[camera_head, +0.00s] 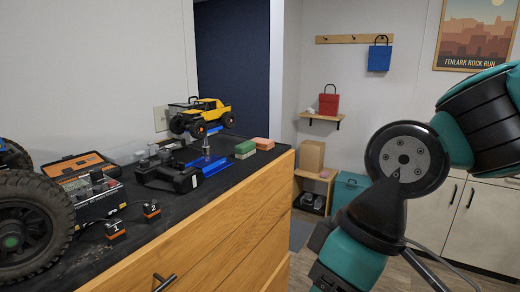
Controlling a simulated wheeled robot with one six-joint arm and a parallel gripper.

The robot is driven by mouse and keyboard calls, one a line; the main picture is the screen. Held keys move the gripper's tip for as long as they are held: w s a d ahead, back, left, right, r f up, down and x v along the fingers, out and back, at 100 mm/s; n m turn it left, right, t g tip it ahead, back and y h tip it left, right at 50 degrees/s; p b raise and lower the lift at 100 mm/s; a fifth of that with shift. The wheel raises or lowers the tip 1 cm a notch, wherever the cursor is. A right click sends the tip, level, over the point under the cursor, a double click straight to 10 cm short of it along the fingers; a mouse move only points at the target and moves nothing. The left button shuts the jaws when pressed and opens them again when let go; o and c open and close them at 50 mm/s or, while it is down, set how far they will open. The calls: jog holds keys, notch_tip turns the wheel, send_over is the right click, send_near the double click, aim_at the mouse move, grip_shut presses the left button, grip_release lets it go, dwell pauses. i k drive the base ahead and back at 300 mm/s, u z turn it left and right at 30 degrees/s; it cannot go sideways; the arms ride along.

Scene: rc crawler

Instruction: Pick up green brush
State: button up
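A small green block-shaped item (245,147) with a paler lower edge lies near the far right end of the black worktop. It looks like the green brush, but it is too small to make out bristles. An orange-tan block (263,143) lies just to its right. My teal and black arm fills the right side of the view, in front of the cabinet and well to the right of the green item. The fingers of my gripper do not show in this frame.
The black mat (215,185) covers a wooden drawer unit (215,235). A yellow toy crawler (205,115), a blue plate (210,165), a black controller (168,177), a charger (97,198) and a large tire (30,228) crowd it. The mat's right front corner is fairly clear.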

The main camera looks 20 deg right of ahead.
aim_at(245, 151)
jog(key=u, duration=0.15)
jog(key=k, duration=0.4)
jog(key=z, duration=1.15)
jog(key=i, duration=1.55)
jog(key=u, duration=1)
jog(key=i, duration=0.8)
jog(key=u, duration=0.85)
